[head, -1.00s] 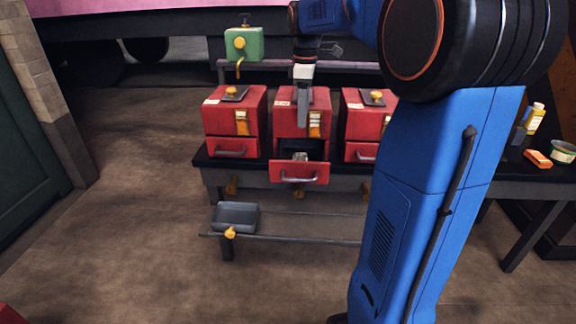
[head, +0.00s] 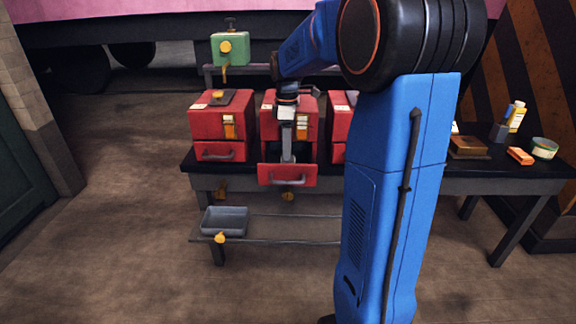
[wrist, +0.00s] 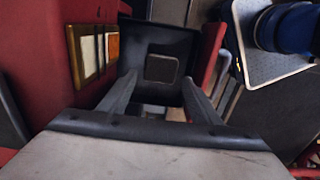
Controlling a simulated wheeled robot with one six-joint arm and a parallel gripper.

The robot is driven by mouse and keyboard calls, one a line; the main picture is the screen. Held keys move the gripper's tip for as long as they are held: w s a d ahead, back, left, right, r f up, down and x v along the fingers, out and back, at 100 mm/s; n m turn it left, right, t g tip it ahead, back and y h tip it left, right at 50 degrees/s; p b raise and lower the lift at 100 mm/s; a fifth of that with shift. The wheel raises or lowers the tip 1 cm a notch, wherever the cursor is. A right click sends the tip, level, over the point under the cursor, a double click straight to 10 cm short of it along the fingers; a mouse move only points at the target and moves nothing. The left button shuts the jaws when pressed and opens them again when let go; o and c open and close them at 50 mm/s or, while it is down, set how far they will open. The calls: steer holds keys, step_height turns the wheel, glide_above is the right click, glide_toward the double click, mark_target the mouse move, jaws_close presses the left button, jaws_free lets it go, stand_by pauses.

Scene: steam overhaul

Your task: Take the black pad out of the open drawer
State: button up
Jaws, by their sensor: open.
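The middle red cabinet (head: 272,127) has its bottom drawer (head: 287,175) pulled out. In the wrist view I look down into the drawer's dark interior (wrist: 180,42). A small dark square with a pale edge, seemingly the black pad (wrist: 161,68), lies inside. My gripper (wrist: 159,78) is open, its two fingers spread apart and pointing into the drawer, with the pad showing between and beyond the tips. In the head view my gripper (head: 288,158) reaches down at the drawer opening and hides the pad. I cannot tell whether the fingers touch anything.
Red cabinets stand at the left (head: 218,120) and right (head: 340,122), their drawers shut. A grey tray (head: 225,221) sits on the lower shelf. An orange block (head: 520,156), a green tin (head: 544,148) and a yellow bottle (head: 517,118) stand on the bench's right end.

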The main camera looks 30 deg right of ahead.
steer(key=shift+s+d+f, duration=0.1)
steer(key=shift+d+f, duration=0.05)
steer(key=shift+f, duration=2.85)
steer(key=c, duration=0.9)
steer(key=shift+r, duration=0.15)
